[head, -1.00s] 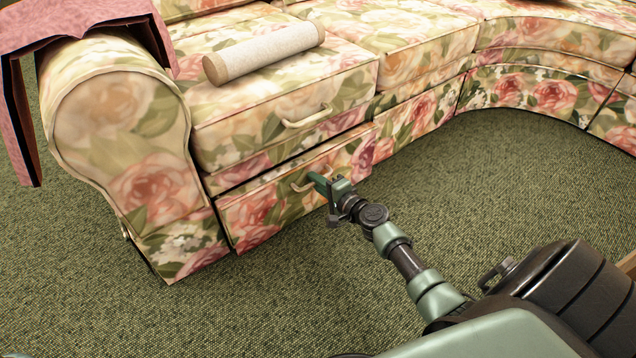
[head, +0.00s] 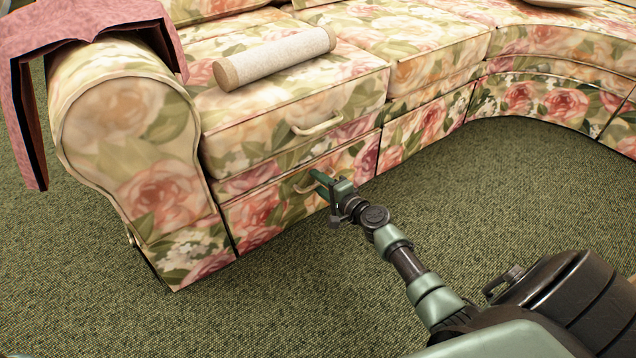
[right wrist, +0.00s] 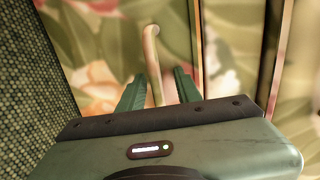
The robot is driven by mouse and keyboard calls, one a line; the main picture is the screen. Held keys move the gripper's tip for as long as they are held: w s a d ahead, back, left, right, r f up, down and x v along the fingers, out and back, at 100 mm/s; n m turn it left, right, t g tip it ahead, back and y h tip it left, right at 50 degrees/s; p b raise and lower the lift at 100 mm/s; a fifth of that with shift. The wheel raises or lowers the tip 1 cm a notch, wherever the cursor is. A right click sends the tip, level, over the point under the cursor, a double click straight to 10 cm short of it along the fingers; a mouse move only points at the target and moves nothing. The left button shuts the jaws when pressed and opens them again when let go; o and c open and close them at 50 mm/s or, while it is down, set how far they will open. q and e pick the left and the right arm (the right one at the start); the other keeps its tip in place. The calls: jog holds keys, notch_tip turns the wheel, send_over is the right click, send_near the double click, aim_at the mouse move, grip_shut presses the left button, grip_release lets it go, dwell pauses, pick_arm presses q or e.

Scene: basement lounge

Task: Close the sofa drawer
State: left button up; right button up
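The sofa drawer (head: 256,212) is the floral lower front panel at the sofa's left end, with a pale bar handle (head: 300,186). In the head view its front looks nearly flush with the panels beside it; any small gap is hard to tell. My right gripper (head: 318,180) is at this handle. In the right wrist view, its two green fingers (right wrist: 158,88) are apart, one on each side of the handle (right wrist: 153,62), and do not look clamped on it. My left gripper is not in view.
A second handle (head: 318,125) is on the seat front above. A rolled pale cylinder (head: 275,60) lies on the seat cushion. A pink cloth (head: 85,20) hangs over the sofa arm (head: 130,140). The green carpet (head: 280,300) in front is clear.

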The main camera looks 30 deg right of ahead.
jog(key=f+p+v, duration=0.1)
jog(key=v, duration=0.6)
jog(key=shift+s+r+p, duration=0.15)
jog(key=shift+r+p, duration=0.15)
jog(key=shift+p, duration=0.05)
jog(key=shift+r, duration=0.1)
